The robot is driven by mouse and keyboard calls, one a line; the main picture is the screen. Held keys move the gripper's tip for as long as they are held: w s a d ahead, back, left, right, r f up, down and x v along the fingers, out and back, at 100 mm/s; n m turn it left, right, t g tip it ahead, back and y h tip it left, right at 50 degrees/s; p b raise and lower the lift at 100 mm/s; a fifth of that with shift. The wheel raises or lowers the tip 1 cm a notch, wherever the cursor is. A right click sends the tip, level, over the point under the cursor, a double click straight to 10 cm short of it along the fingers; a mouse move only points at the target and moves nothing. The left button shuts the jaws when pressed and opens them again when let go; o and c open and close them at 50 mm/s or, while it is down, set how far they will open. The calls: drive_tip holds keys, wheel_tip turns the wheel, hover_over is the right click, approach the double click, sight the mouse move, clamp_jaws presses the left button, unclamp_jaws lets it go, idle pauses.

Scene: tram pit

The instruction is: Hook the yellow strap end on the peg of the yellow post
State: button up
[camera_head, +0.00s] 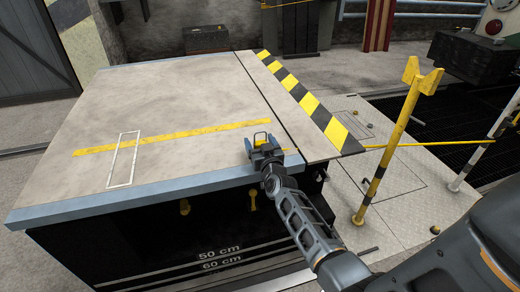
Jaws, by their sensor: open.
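The yellow post (390,148) stands right of the platform, tilted in the picture, with a forked yellow top (420,77) and a black band low down. A thin yellow strap (430,144) runs left from a white post, crosses the yellow post's line and reaches the platform's right edge. My gripper (262,141) is over the platform's near right corner, left of the yellow post. It is open. A small dark loop with a yellow part (260,139) shows between its fingers, likely the strap end. Whether the fingers touch it, I cannot tell.
The grey platform (110,90) carries a yellow stripe, a white outlined rectangle and a black-yellow hazard edge (310,105). A white post (490,140) stands at the right. A pale floor plate (400,185) and a dark grating lie right of the platform. My arm covers the lower right.

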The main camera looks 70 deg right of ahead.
drive_tip(key=shift+c, duration=0.2)
drive_tip(key=c, duration=1)
drive_tip(key=shift+r, duration=0.1)
wheel_tip(320, 180, up, 4)
drive_tip(key=p, duration=0.3)
drive_tip(key=shift+p, duration=0.4)
drive_tip(key=s+d+r+b, duration=0.7)
drive_tip(key=s, duration=0.2)
drive_tip(key=shift+s, duration=0.15)
